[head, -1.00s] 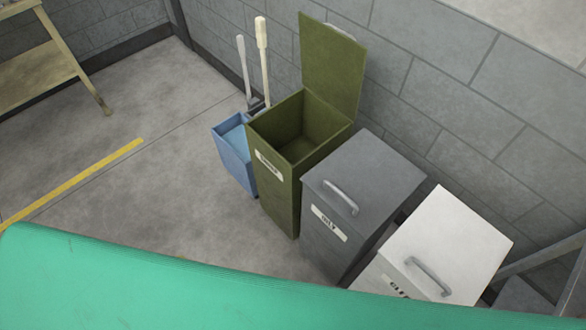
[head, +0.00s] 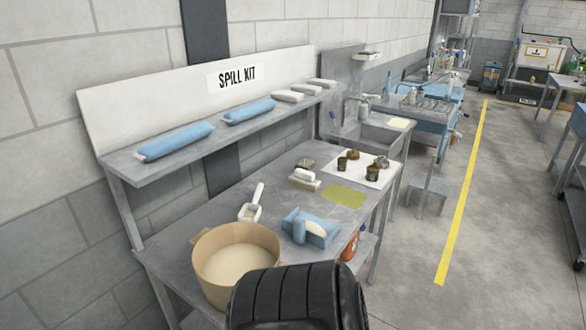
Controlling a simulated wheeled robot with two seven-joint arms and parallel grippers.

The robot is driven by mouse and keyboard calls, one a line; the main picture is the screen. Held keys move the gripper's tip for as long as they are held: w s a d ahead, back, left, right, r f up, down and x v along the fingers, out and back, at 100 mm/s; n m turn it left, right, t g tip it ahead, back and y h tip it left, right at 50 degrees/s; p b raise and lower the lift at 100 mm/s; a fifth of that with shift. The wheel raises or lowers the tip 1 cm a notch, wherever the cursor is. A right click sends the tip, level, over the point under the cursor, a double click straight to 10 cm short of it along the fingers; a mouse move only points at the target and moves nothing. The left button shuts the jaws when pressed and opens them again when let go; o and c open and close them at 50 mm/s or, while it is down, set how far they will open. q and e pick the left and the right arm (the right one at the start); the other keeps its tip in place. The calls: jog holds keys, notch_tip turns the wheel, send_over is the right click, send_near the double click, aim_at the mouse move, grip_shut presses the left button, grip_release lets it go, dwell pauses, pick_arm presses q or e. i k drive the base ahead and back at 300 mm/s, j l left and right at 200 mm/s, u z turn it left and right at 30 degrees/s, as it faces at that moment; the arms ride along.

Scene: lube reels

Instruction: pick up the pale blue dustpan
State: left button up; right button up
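A pale blue object (head: 310,228) that looks like the dustpan lies on the grey metal workbench (head: 210,207) below the SPILL KIT sign. It has an upright blue part at its left and a whitish area at its right. It lies near the bench's front edge, right of a tan tub. Neither of my grippers can be made out in the head view. A black ribbed shape at the bottom centre covers part of the bench front and the tub's lower right.
The tan tub (head: 236,258) holds pale material. A white scoop (head: 251,211) stands behind it. A green-yellow puddle (head: 344,195), a brush (head: 305,180) and several dark small containers lie farther back. Blue rolls (head: 176,141) lie on the shelf. Floor at right is open.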

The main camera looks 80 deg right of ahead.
aim_at(304, 226)
jog(key=z, duration=2.8)
